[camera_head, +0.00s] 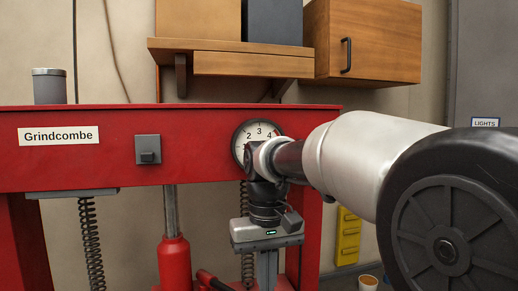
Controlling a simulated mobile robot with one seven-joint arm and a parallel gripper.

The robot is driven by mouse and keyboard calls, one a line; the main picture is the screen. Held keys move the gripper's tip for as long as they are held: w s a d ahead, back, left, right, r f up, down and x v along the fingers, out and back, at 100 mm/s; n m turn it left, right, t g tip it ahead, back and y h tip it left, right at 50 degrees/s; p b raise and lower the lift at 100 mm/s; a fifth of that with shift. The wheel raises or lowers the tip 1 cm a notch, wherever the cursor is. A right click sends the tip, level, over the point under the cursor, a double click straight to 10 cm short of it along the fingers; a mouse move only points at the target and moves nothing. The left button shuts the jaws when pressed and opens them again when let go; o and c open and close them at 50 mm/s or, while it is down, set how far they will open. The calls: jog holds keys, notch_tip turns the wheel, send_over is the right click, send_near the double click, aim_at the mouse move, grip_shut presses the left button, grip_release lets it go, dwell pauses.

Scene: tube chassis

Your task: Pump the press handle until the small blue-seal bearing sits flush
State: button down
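The red press frame (120,170) fills the left and middle of the head view. A red bottle jack (174,262) hangs under its crossbeam, with a steel rod above it. A short dark and red piece, perhaps the press handle (212,281), shows at the bottom edge beside the jack. My gripper (267,281) points down at the right of the jack; its fingertips are cut off by the bottom edge. Whether it holds anything cannot be seen. The small blue-seal bearing is not visible.
My arm covers the right side and part of the round gauge (241,134). Springs (90,240) hang beside the jack. A grey box (148,149) sits on the beam. Above are a wooden shelf (250,64) and cabinet (385,40). A yellow holder (348,235) and a cup (368,283) are at lower right.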

notch_tip(320, 180, down, 14)
jog(key=f+b, duration=0.1)
jog(key=b, duration=0.8)
notch_tip(320, 180, up, 15)
jog(key=p, duration=1.3)
jog(key=shift+r, duration=0.2)
jog(key=shift+f, duration=0.1)
jog(key=shift+f+b, duration=5)
jog(key=shift+f, duration=2.55)
notch_tip(320, 180, up, 12)
jog(key=p, duration=1)
jog(key=shift+r, duration=1.45)
